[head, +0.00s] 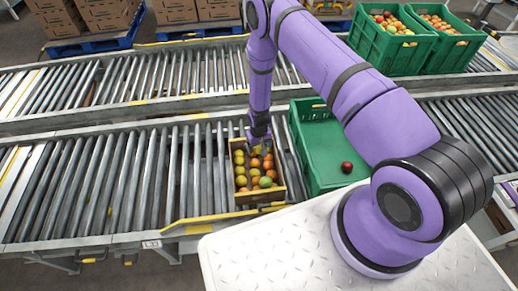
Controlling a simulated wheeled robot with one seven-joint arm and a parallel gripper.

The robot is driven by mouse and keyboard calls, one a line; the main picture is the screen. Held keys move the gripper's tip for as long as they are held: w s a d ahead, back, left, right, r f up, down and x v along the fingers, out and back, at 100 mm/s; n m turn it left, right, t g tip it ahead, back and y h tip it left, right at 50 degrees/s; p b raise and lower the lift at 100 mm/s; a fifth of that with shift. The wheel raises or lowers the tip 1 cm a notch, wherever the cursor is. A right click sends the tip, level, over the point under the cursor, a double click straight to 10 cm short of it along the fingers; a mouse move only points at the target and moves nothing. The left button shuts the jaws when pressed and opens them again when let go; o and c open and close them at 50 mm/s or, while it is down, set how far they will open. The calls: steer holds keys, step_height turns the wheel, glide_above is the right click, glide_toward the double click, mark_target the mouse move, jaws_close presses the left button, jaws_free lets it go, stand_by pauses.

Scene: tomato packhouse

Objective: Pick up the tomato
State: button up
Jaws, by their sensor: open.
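My gripper (259,147) points down at the far part of a small brown box (261,197) on the near roller conveyor. The box holds several tomatoes (267,182) in green, yellow-green, orange and red. My gripper is open. Its fingertips are small in the view and overlap the far tomatoes, so I cannot tell whether they touch any. A single dark red tomato (347,167) lies apart on the floor of a green crate (330,186), to the right of the box. My arm hides part of that crate.
Two green crates (397,61) full of red and orange fruit stand on the far conveyor (180,80) at upper right. Cardboard boxes (105,14) on blue pallets (92,43) stand behind it. The near rollers (130,180) left of the small box are clear.

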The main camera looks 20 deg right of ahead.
steer(key=shift+f, duration=0.75)
steer(key=c, duration=0.8)
steer(key=shift+r, duration=0.15)
